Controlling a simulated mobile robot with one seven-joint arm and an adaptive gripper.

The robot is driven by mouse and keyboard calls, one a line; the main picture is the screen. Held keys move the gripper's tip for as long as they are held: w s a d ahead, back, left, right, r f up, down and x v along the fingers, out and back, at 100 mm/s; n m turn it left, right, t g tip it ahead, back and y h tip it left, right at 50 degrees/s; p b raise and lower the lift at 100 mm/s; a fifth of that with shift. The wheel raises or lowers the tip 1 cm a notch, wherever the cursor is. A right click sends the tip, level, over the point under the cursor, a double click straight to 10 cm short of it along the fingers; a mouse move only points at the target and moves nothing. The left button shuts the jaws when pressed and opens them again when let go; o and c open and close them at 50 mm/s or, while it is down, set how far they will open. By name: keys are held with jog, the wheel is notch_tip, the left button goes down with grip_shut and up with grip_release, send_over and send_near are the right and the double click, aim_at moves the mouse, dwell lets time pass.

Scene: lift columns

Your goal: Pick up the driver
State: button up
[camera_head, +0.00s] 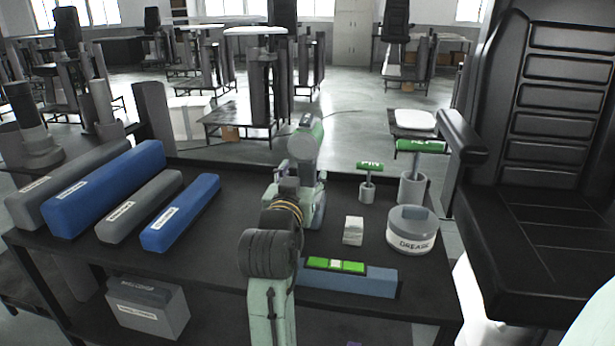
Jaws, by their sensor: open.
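A pale green and grey upright tool, which looks like the driver (305,143), stands near the middle of the dark table. Its rounded grey end faces me, and a pale green lower part shows to the right of my wrist. My gripper (292,180) is directly in front of it in this view and covers much of its middle. The jaws are open. The fingertips blend with the tool, so I cannot tell whether they touch it or are around its handle.
Blue and grey labelled bars (180,212) lie on the left of the table (215,255). A black chair (535,170) stands right.

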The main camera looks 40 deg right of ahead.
jog(key=shift+f+p+x, duration=0.2)
jog(key=shift+p+x, duration=0.2)
jog(key=shift+x, duration=0.95)
jog(key=shift+f+p+x, duration=0.15)
jog(key=shift+p+x, duration=0.25)
jog(key=shift+x, duration=0.95)
jog(key=shift+c, duration=0.4)
grip_shut()
jog(key=shift+r, duration=0.15)
